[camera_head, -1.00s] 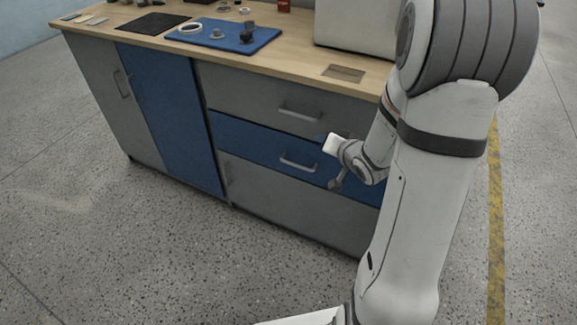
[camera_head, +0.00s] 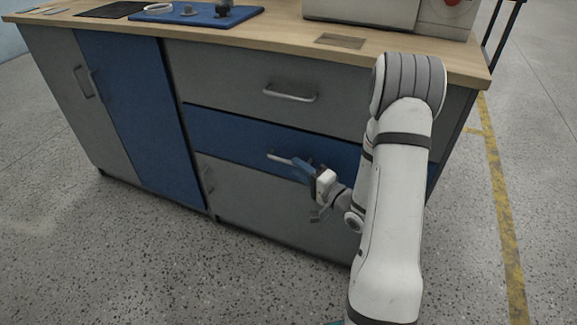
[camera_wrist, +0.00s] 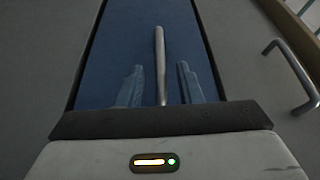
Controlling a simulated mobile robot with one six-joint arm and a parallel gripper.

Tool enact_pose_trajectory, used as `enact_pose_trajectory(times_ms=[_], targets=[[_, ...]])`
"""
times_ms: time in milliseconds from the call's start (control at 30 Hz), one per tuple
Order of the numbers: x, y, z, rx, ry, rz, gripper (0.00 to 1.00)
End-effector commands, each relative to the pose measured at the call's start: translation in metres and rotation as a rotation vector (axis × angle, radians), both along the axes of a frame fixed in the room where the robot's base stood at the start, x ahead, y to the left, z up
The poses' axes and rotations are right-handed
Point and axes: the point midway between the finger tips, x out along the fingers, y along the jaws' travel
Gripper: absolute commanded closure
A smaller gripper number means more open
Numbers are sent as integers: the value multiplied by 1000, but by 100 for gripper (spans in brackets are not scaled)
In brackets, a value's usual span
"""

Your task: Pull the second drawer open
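The second drawer (camera_head: 225,129) is the blue front between two grey ones, and it looks shut. Its silver bar handle (camera_head: 279,159) is partly hidden by my gripper (camera_head: 303,168) in the head view. In the wrist view the handle (camera_wrist: 159,45) runs lengthwise between the two fingers of my gripper (camera_wrist: 160,78), against the blue drawer front (camera_wrist: 125,35). The fingers are apart, with a gap on each side of the handle. The wrist view does not show how deep the handle sits between them.
The grey top drawer has its own handle (camera_head: 290,94), also seen at the right of the wrist view (camera_wrist: 294,78). A grey drawer (camera_head: 265,205) is below. A blue door (camera_head: 130,110) stands left. The wooden worktop (camera_head: 240,33) overhangs above. The speckled floor in front is clear.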

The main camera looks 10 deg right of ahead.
Motion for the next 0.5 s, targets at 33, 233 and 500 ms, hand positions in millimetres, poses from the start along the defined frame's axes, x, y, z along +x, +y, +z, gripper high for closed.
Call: enact_pose_trajectory(times_ms=[33,233,500], targets=[[7,7,-1,-2,-3,5,67],[28,20,1,-2,-1,6,67],[33,24,3,-1,1,6,67]])
